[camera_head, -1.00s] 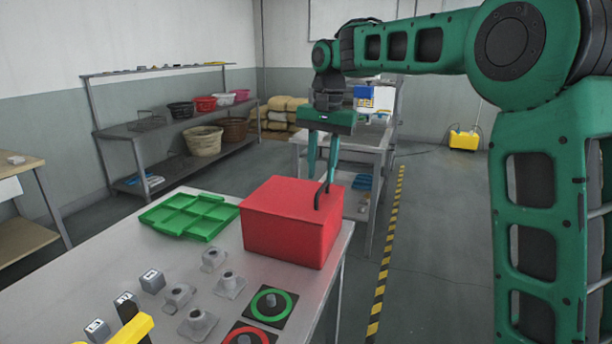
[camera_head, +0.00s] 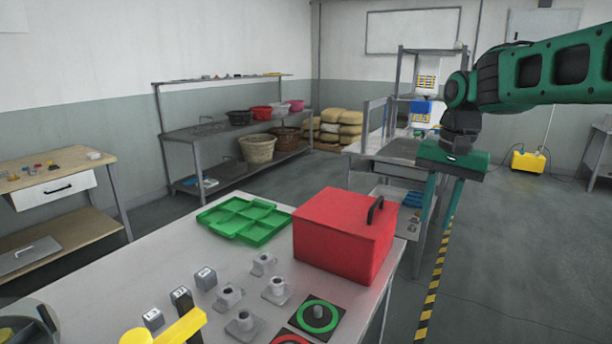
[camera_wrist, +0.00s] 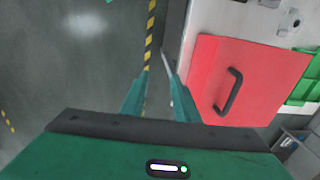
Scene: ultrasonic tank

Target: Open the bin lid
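The red bin (camera_head: 340,244) stands on the grey table with its flat lid (camera_head: 345,214) closed. A dark arched handle (camera_head: 375,210) is on the lid near its right edge. The lid (camera_wrist: 262,62) and handle (camera_wrist: 229,92) also show in the wrist view, right of the fingers. My gripper (camera_head: 438,222) hangs to the right of the bin, pointing down, apart from the handle. Its two teal fingers are spread with nothing between them; in the wrist view they (camera_wrist: 155,82) frame floor and the table's edge.
A green divided tray (camera_head: 243,220) lies left of the bin. Several grey fittings (camera_head: 245,322) and a green-ringed pad (camera_head: 318,315) are in front. Another table (camera_head: 375,148) stands behind. Floor with a striped line (camera_head: 432,297) is clear to the right.

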